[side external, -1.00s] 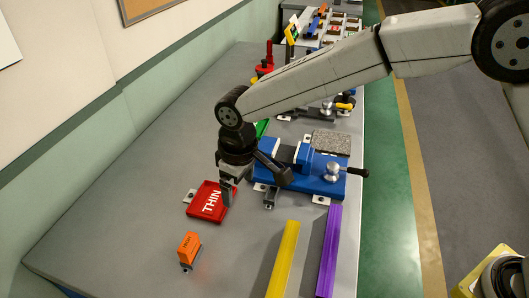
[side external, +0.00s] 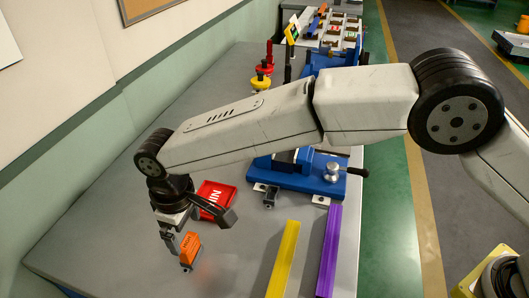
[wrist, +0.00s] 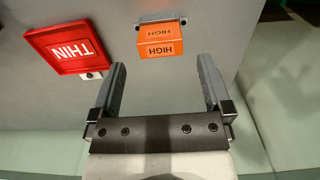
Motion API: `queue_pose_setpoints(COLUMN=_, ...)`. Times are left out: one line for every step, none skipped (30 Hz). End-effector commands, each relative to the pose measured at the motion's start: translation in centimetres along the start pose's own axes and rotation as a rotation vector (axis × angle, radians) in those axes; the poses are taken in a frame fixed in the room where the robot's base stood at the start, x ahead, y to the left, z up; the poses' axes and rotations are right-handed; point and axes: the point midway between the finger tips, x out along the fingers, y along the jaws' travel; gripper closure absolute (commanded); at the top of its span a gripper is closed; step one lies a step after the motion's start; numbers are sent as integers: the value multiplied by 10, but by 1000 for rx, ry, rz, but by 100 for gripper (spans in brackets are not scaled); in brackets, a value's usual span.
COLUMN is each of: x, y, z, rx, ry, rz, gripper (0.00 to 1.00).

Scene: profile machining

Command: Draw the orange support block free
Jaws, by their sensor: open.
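The orange support block (side external: 189,245), marked HIGH, stands on the grey table near its left front part. In the wrist view the orange block (wrist: 160,42) lies ahead of the fingertips, roughly centred between them, with a grey metal piece along its far edge. My gripper (wrist: 161,75) is open and empty, its two grey fingers apart on either side of the block's line. In the side view my gripper (side external: 176,243) is low beside the block; whether it touches the block cannot be told there.
A red tray (side external: 216,196) marked THIN lies behind the block, partly hidden by my wrist. A blue vise (side external: 300,178) stands further back. A yellow bar (side external: 284,258) and a purple bar (side external: 328,252) lie to the right. The table left of the block is clear.

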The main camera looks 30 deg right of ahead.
Motion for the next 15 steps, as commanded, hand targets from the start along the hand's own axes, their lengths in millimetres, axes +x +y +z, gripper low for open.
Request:
queue_pose_setpoints(x=5, y=0, z=0, rx=0, ry=-2, rz=0, gripper=0)
queue_pose_setpoints(x=8, y=0, z=0, rx=0, ry=-2, rz=0, gripper=0)
queue_pose_setpoints(x=12, y=0, z=1, rx=0, ry=-3, rz=0, gripper=0)
queue_pose_setpoints(x=16, y=0, z=1, rx=0, ry=-3, rz=0, gripper=0)
queue_pose_setpoints(x=19, y=0, z=1, rx=1, ry=-2, rz=0, gripper=0)
queue_pose_setpoints(x=24, y=0, z=1, rx=1, ry=-2, rz=0, gripper=0)
queue_pose_setpoints(x=27, y=0, z=1, rx=1, ry=-3, rz=0, gripper=0)
queue_pose_setpoints(x=31, y=0, z=1, rx=1, ry=-3, rz=0, gripper=0)
queue_pose_setpoints(x=36, y=0, z=1, rx=1, ry=-2, rz=0, gripper=0)
queue_pose_setpoints(x=40, y=0, z=1, rx=1, ry=-2, rz=0, gripper=0)
queue_pose_setpoints(x=43, y=0, z=1, rx=1, ry=-2, rz=0, gripper=0)
queue_pose_setpoints(x=47, y=0, z=1, rx=1, ry=-2, rz=1, gripper=0)
queue_pose_setpoints(x=50, y=0, z=1, rx=1, ry=-1, rz=1, gripper=0)
queue_pose_setpoints(x=53, y=0, z=1, rx=1, ry=-1, rz=1, gripper=0)
queue_pose_setpoints(x=57, y=0, z=1, rx=1, ry=-1, rz=1, gripper=0)
